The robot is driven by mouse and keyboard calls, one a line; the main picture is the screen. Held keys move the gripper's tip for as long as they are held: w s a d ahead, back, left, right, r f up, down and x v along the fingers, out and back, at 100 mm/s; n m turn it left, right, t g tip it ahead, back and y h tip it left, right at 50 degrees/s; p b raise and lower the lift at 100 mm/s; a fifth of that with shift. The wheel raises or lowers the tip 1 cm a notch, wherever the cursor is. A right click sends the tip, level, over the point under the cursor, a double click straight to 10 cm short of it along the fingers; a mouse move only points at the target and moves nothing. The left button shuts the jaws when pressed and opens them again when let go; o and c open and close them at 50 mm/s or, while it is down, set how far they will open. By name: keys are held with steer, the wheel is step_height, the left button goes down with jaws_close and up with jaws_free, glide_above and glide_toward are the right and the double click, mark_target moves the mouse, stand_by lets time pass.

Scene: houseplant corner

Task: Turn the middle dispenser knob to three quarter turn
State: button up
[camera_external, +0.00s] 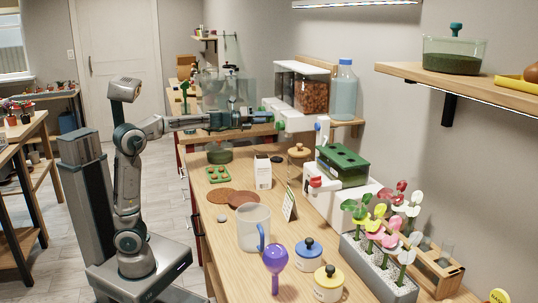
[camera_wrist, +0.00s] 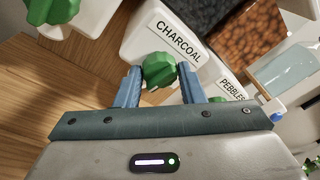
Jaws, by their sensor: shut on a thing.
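The middle dispenser, labelled CHARCOAL (camera_wrist: 172,35), has a green knob (camera_wrist: 158,72) on its white front in the wrist view. My gripper (camera_wrist: 160,78) is shut on this knob, with one blue finger on each side of it. In the external view my arm reaches right across the bench, and my gripper (camera_external: 268,118) is at the dispenser fronts. The dispensers (camera_external: 300,88) stand on a shelf, with dark and brown fill behind clear walls. The knob's exact turn angle cannot be read.
A neighbouring green knob (camera_wrist: 50,8) is at upper left, and the PEBBLES knob (camera_wrist: 230,90) is close on the right. A large bottle (camera_external: 344,92) stands right of the dispensers. The bench below holds a white carton (camera_external: 263,172), a jug (camera_external: 253,228) and planters.

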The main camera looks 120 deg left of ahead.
steer(key=shift+w+d+r+m+g+y+b, duration=0.1)
steer(key=shift+m+g+b, duration=0.2)
steer(key=shift+m, duration=1.95)
steer(key=shift+m+g+y+b, duration=0.15)
steer(key=shift+m+g, duration=0.2)
steer(key=shift+m, duration=1.85)
steer(key=shift+w+d+r+m+g+y+b, duration=0.1)
steer(key=shift+m+g+b, duration=0.2)
steer(key=shift+m, duration=1.95)
steer(key=o, duration=1)
steer(key=shift+a, duration=0.1)
steer(key=shift+s, duration=0.15)
